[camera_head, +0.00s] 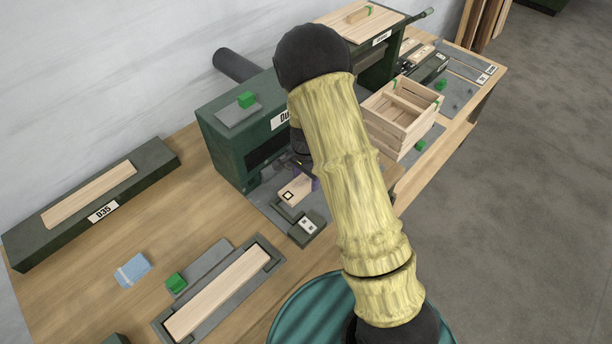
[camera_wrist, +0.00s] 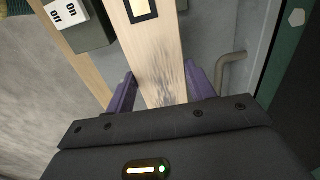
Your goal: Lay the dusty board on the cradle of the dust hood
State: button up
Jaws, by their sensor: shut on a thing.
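The dusty board (camera_wrist: 160,65) is pale wood with grey specks and a black-framed square mark; it also shows in the head view (camera_head: 299,187). My gripper (camera_wrist: 162,88) is shut on it, with one purple finger at each long edge. In the head view my gripper (camera_head: 314,184) is mostly hidden behind my arm. The dust hood (camera_head: 228,130) is a dark green box with a dark front opening and a partly hidden label. The board is just in front of that opening, over a grey plate (camera_head: 262,205). The cradle is not clearly seen, and I cannot tell whether the board touches it.
A switch box (camera_head: 305,232) stands close to the board; its ON label shows in the wrist view (camera_wrist: 65,14). A slatted crate (camera_head: 400,125) stands right.

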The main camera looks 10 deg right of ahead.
jog(key=shift+f+b, duration=1.55)
jog(key=shift+f, duration=0.9)
jog(key=shift+w, duration=0.1)
jog(key=shift+r, duration=0.1)
jog(key=shift+a, duration=0.25)
jog(key=shift+s, duration=0.2)
jog(key=shift+d+p, duration=0.25)
jog(key=shift+p, duration=0.05)
jog(key=shift+w+f, duration=0.1)
jog(key=shift+f, duration=0.1)
jog(key=shift+a, duration=0.1)
jog(key=o, duration=1.1)
